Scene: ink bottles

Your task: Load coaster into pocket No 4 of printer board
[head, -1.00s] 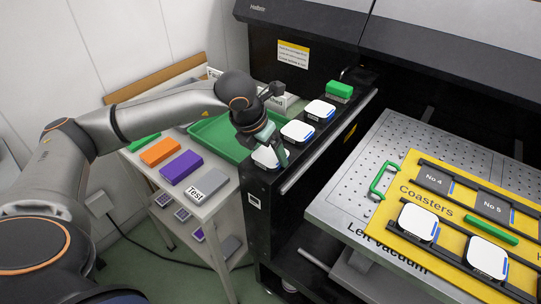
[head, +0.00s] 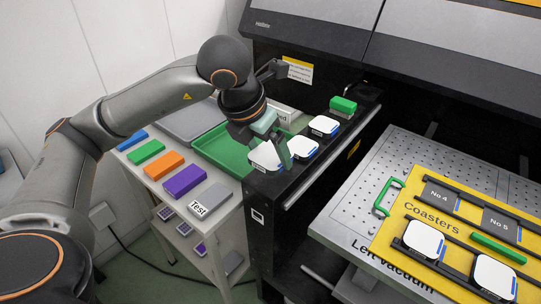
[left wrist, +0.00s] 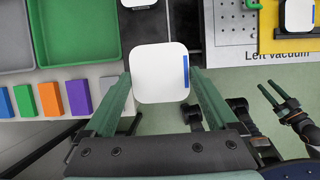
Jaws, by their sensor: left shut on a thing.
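My left gripper (head: 270,148) is shut on a white rounded-square coaster (head: 264,156) with a blue strip along one edge. It holds the coaster near the end of the printer's black side ledge. In the left wrist view the coaster (left wrist: 158,73) sits between the green fingers (left wrist: 160,95), with pale green floor showing below it. The yellow printer board (head: 380,237) lies on the vacuum bed at the right. Its pocket No 4 (head: 440,196) shows a bare dark plate. My right gripper (left wrist: 278,100) shows at the right of the left wrist view, fingers apart and empty.
Two more coasters (head: 303,147) (head: 323,126) and a green block (head: 343,104) stand along the ledge (head: 332,150). Two coasters (head: 424,240) (head: 494,275) sit in the board's front row. A green handle (head: 383,197) rises at its left edge. A green tray (head: 215,151) lies beside the ledge.

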